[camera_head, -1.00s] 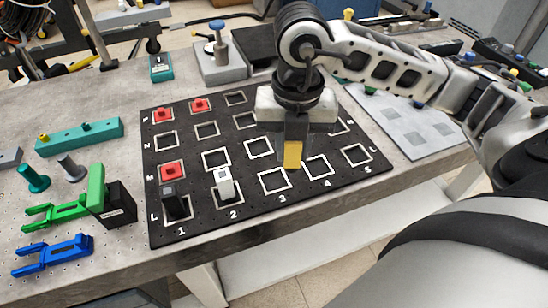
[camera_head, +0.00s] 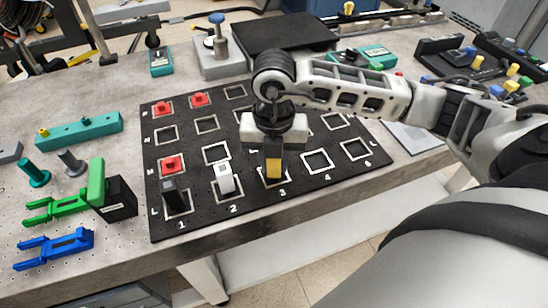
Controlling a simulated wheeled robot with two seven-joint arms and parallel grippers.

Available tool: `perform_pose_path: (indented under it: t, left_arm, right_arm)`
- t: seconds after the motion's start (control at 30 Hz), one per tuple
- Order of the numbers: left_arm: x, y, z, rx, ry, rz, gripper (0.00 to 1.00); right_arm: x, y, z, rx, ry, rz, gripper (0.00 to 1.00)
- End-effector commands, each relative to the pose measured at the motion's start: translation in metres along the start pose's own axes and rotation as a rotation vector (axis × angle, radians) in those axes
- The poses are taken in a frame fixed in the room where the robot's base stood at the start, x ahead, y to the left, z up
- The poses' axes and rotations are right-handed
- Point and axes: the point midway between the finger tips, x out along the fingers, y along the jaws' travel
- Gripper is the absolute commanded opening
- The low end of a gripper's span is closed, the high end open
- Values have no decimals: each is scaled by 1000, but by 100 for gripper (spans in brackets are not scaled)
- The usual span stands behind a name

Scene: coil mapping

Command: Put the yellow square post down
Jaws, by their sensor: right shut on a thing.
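The yellow square post (camera_head: 274,169) is in my right gripper (camera_head: 273,160), which is shut on it and points down. The post is over the white square outline in the front row above the number 3 on the black board (camera_head: 240,212). The gripper hides most of the post and part of that outline. I cannot tell whether the post touches the board. My left gripper is not in view.
A white post (camera_head: 223,179) and a black post (camera_head: 175,198) stand in the front row to the left. Red posts (camera_head: 171,165) stand further back. Green (camera_head: 67,205) and blue (camera_head: 58,249) forked parts lie left of the board. Outlines to the right are empty.

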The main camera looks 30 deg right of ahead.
Motion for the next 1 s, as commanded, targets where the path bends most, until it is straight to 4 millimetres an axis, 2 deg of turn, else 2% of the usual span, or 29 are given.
perform_pose_path:
  t: [0.07,0.1,0.13,0.17,0.43,0.57,1.0]
  left_arm:
    - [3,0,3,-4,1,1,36]
    - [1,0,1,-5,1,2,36]
    - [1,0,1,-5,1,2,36]
    - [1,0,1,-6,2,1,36]
    - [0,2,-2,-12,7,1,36]
    - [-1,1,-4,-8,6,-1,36]
    - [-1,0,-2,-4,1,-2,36]
  right_arm:
    - [4,0,0,0,0,0,1]
    - [2,0,0,0,0,0,36]
    - [2,0,0,0,0,0,45]
    - [2,0,0,0,0,0,47]
    - [1,0,0,0,0,0,47]
    - [-8,0,1,0,-1,2,47]
    - [-97,1,0,-2,-4,5,47]
